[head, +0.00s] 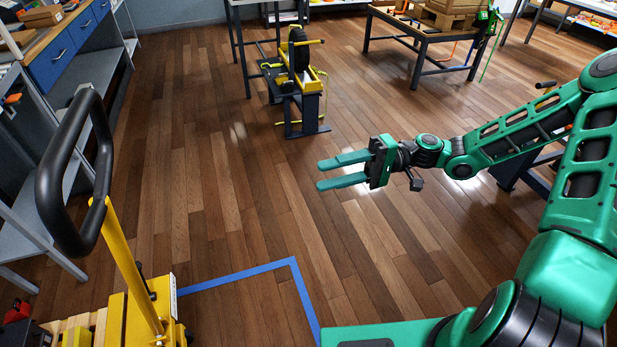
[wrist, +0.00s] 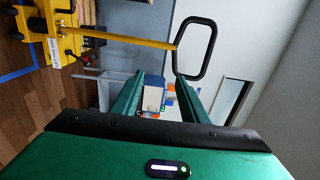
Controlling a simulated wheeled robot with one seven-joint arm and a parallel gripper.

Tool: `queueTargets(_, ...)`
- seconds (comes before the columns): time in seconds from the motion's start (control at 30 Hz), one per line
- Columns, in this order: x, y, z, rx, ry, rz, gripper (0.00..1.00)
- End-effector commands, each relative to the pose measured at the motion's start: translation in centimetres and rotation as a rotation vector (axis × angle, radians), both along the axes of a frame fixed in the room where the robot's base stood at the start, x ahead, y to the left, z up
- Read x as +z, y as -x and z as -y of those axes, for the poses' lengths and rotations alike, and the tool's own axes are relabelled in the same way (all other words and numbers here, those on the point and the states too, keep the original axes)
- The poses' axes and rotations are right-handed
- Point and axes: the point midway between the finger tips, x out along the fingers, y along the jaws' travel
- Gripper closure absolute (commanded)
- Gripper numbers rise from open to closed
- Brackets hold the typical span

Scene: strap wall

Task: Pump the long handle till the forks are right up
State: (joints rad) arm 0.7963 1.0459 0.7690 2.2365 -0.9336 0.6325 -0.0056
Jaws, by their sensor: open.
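The long handle is a yellow shaft (head: 127,265) topped by a black loop grip (head: 47,185), leaning up at the left of the head view. It rises from a yellow pallet truck (head: 173,325) at the bottom left. The wrist view shows the loop (wrist: 177,47) and shaft (wrist: 125,38) sideways, beyond the fingers. My gripper (head: 320,174) is open and empty, its two green fingers pointing left over the floor. It is well to the right of the handle and touches nothing. I cannot make out the forks or their height; wooden slats (head: 60,325) lie at the lower left.
Blue tape (head: 240,274) marks the floor beside the truck. A workbench with blue drawers (head: 50,65) and grey shelving stand along the left. A black-and-yellow stand (head: 297,85) and a dark table (head: 425,45) are farther back. The floor between handle and gripper is clear.

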Motion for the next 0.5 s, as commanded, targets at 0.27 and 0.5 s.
queueTargets(0.27,0.0,1.1,-3.8,0.002,0.001,-0.001,0.6)
queueTargets(0.5,0.0,1.4,-4.7,0.0,0.0,0.0,0.6)
